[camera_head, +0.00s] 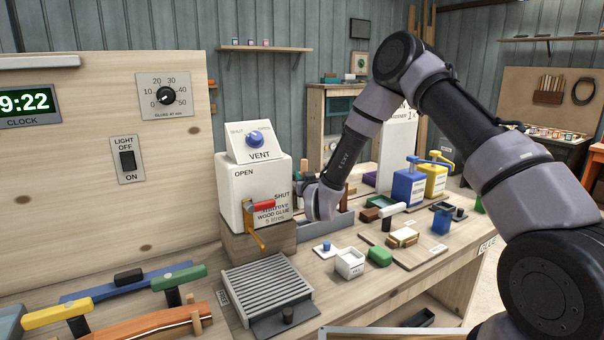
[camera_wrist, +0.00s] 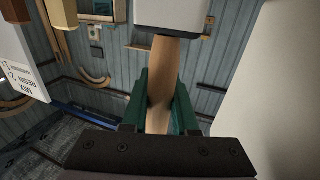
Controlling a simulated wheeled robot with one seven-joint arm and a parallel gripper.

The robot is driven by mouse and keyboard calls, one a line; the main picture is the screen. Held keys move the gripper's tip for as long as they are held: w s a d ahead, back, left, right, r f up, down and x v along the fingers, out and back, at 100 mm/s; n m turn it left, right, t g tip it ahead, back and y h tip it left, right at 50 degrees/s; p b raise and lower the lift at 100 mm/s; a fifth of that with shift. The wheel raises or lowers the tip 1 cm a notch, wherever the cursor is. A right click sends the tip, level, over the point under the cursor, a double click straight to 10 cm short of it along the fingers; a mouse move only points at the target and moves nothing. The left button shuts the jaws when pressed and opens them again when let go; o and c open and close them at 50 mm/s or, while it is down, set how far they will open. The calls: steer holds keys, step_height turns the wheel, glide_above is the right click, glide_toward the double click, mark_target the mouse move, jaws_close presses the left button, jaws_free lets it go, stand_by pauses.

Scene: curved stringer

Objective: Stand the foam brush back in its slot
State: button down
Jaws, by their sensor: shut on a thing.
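The foam brush shows in the wrist view as a pale wooden handle (camera_wrist: 160,80) with a light block-like head (camera_wrist: 170,14) at the top edge, partly cut off. My gripper (camera_wrist: 161,108) has its green fingers shut around the handle. In the head view my gripper (camera_head: 321,201) is low over the bench behind the white wood glue container (camera_head: 257,190). Its fingertips and the brush are not clear there. A grey low-walled holder (camera_head: 338,222) is just beside my gripper. I cannot make out the brush's slot in either view.
Right of my gripper stand a white panel (camera_head: 396,140), a blue pump bottle (camera_head: 408,188) and a yellow one (camera_head: 435,180). Wooden handles (camera_wrist: 62,12) appear upper left in the wrist view.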

step_height(320, 180, down, 9)
stand_by(1.0)
steer(key=shift+f, duration=1.4)
stand_by(0.5)
steer(key=shift+c, duration=0.2)
jaws_free()
step_height(320, 180, up, 9)
stand_by(1.1)
